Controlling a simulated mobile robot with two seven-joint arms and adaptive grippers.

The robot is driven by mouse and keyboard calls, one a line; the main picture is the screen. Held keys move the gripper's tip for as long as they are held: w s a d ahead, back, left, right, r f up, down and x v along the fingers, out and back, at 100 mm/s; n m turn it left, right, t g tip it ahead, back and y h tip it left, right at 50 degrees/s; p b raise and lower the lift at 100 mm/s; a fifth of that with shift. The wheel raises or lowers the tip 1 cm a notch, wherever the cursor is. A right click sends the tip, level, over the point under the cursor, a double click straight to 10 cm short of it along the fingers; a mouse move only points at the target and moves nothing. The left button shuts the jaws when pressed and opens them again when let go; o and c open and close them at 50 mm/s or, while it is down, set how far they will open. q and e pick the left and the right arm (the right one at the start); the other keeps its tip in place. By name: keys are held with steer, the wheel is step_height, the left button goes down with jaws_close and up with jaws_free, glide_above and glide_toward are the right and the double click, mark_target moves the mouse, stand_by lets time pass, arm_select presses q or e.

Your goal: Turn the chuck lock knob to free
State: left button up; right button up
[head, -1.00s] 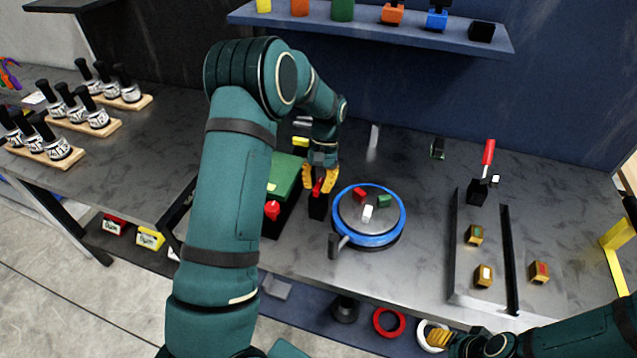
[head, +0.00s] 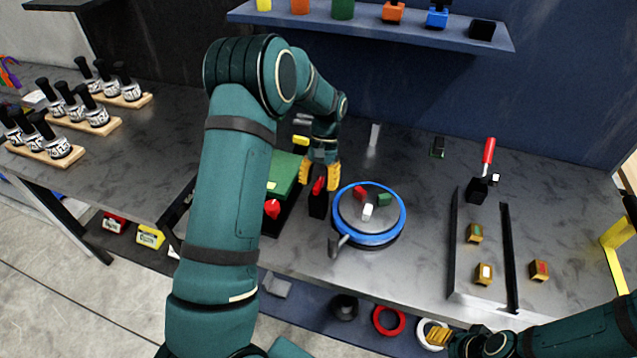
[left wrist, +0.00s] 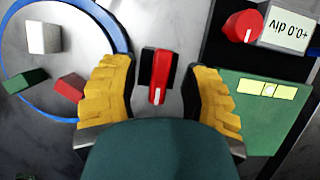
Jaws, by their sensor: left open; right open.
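A red knob with a white mark (left wrist: 158,78) sits on a small black block (head: 318,206) left of the round table with a blue rim (head: 372,240). My left gripper (head: 319,184) is open over this knob. In the left wrist view its yellow fingers stand on either side of the knob, with a gap on both sides. A second red knob (head: 272,209) sits on the dark box with a green top (head: 284,176); it also shows in the left wrist view (left wrist: 242,25). My right gripper (head: 437,338) is open, low at the front edge, away from the knobs.
The blue-rimmed table carries red, green and white blocks and has a grey handle (head: 338,245) at its front. To the right are a red-handled clamp (head: 488,152) and several small brass blocks (head: 474,234). A shelf (head: 370,30) runs along the back wall.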

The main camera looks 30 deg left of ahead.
arm_select(q)
steer(key=v, duration=1.1)
steer(key=shift+r, duration=0.25)
